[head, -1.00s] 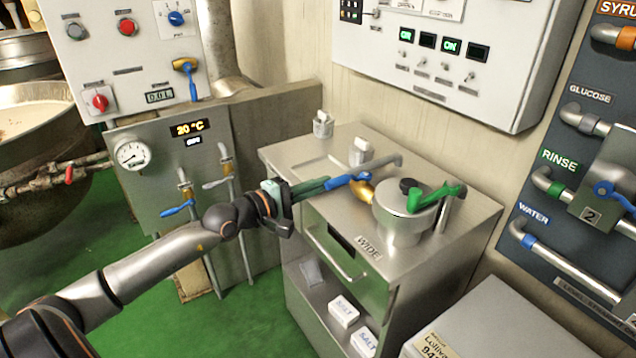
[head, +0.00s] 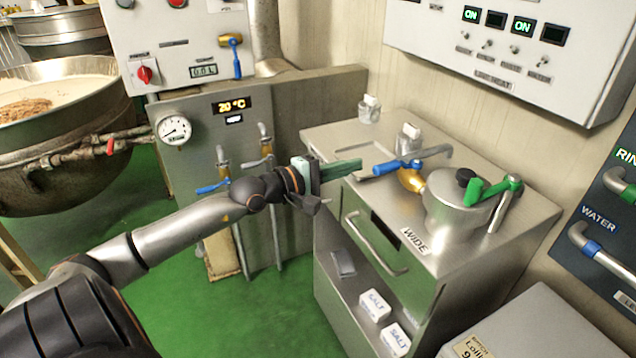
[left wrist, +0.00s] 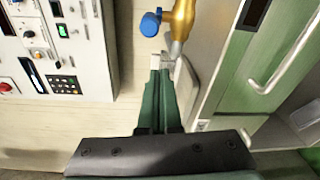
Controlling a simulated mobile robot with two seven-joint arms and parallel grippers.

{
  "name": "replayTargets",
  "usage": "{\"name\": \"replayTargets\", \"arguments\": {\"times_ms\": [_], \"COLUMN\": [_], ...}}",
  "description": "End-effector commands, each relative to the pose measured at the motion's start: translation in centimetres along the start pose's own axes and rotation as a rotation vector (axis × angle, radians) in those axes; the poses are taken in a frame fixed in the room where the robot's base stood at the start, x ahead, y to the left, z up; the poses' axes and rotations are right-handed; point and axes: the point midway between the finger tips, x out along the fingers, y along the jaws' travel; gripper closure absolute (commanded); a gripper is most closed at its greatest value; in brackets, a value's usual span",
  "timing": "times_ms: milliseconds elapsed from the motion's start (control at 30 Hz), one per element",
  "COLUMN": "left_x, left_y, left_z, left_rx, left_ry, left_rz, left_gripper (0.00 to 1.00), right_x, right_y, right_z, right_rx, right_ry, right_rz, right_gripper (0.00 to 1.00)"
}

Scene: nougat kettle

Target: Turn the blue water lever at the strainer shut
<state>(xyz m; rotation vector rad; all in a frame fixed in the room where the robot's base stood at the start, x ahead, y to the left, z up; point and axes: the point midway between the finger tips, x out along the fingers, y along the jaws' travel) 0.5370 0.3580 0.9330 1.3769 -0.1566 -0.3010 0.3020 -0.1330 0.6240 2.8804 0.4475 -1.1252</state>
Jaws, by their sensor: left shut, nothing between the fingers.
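The blue water lever (head: 392,166) sits on a brass valve (head: 410,180) at the left side of the steel strainer (head: 455,206). In the head view the lever lies at an angle across the valve body, its free end pointing left. My left gripper (head: 360,166) is shut and empty, with green fingers just left of that end; a small gap shows between them. In the left wrist view the lever's blue end (left wrist: 151,22) and the brass valve (left wrist: 184,18) lie beyond my shut fingertips (left wrist: 160,72). My right gripper is not in view.
The strainer has a green lever (head: 490,188) and a black knob (head: 466,177) on top. A kettle (head: 60,150) is at the far left. Other blue-handled valves (head: 213,188) are on the panel behind my arm.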

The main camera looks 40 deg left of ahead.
Motion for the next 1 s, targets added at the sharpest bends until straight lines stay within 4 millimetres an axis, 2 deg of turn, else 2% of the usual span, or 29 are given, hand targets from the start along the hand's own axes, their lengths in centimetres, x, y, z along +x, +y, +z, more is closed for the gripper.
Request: {"name": "replayTargets", "arguments": {"times_ms": [600, 1000], "left_x": [-6.3, -8.1], "left_y": [-0.3, -0.2], "left_z": [1.6, 2.1], "left_rx": [0.003, 0.004], "left_ry": [0.000, 0.000], "left_rz": [-0.002, 0.002], "left_gripper": [1.00, 1.00], "right_x": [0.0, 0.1], "right_y": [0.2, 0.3], "right_z": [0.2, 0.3], "right_rx": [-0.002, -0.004], "right_ry": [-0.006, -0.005], "right_rz": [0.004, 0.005], "right_gripper": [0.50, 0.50]}}
